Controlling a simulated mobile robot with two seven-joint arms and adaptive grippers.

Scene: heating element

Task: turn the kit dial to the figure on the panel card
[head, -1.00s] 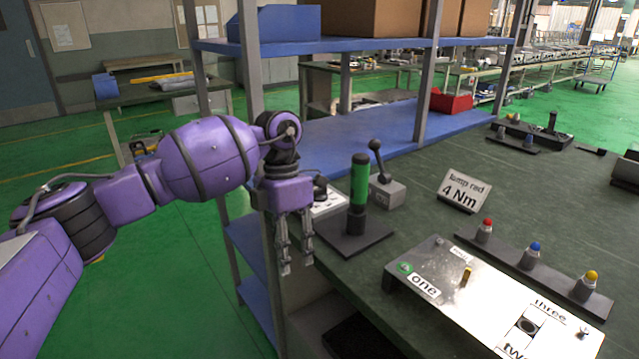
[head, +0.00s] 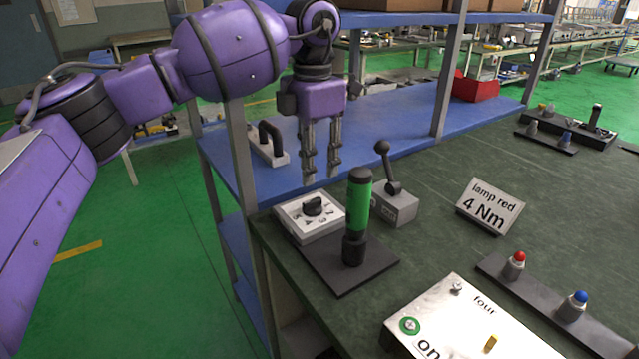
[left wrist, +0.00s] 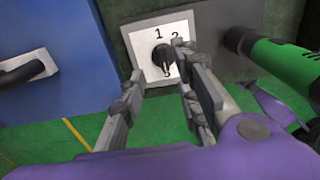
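The kit dial is a white box with a black knob (head: 312,207) on the bench's near left corner. In the left wrist view the dial (left wrist: 163,56) shows figures 1 and 2 and another partly hidden; I cannot tell where the knob points. The panel card (head: 490,205) reads "lamp red 4 Nm". My left gripper (head: 321,172) hangs fingers down, open and empty, above and apart from the dial in the head view. In the left wrist view its fingers (left wrist: 160,85) stand apart on either side below the knob. My right gripper is not in view.
A green-handled tool (head: 359,205) stands upright on a dark base (head: 335,275) right beside the dial. A grey lever box (head: 394,205) is behind it. A blue shelf (head: 400,125) with a handle block (head: 268,145) lies beyond. A metal panel (head: 455,325) and lamps are at front right.

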